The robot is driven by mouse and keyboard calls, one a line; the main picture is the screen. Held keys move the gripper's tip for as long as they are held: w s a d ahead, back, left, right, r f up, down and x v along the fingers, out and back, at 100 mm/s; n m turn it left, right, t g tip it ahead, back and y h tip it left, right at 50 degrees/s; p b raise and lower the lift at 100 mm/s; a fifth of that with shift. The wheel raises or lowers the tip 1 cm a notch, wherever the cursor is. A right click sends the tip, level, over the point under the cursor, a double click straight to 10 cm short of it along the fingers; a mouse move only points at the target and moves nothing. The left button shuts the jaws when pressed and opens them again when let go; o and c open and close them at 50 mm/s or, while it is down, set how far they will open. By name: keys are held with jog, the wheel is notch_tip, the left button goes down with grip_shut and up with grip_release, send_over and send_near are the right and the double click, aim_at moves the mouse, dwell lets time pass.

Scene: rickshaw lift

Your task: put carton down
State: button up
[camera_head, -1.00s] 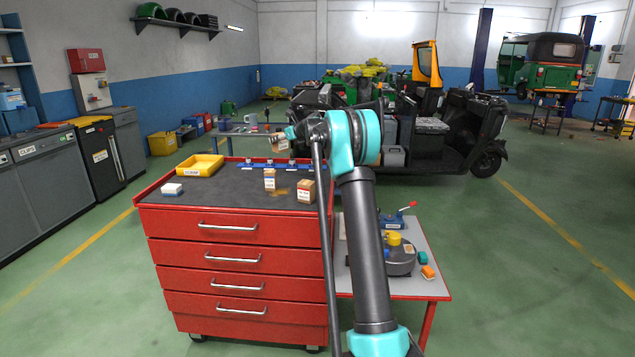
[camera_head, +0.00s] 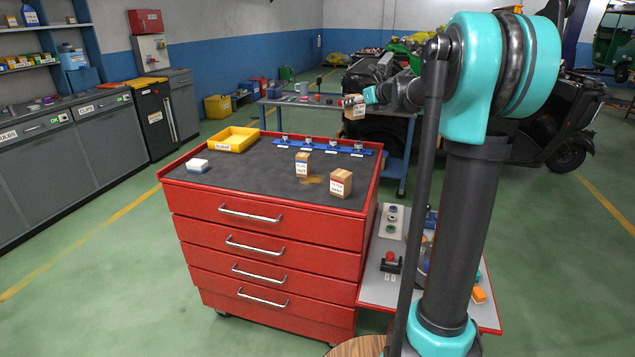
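A small brown carton (camera_head: 354,112) with a white label hangs at my gripper (camera_head: 352,101), beyond the back right of the red tool cabinet in the picture. My gripper looks closed around its upper part; the fingers are small and partly hidden. The red tool cabinet (camera_head: 270,235) has several shut drawers.
A blue-grey bench (camera_head: 290,103) stands behind. A low side table (camera_head: 374,291) with tools is at right. Green floor is clear at left.

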aim_at(357, 110)
jog(key=s, duration=0.6)
jog(key=shift+a, duration=0.15)
jog(key=shift+s+f, duration=0.15)
jog(key=shift+s, duration=0.1)
jog(key=shift+s+f, duration=0.15)
jog(key=shift+f, duration=0.2)
notch_tip(357, 110, down, 19)
jog(key=shift+f, duration=0.1)
jog(key=o, duration=1.3)
jog(key=shift+f, duration=0.15)
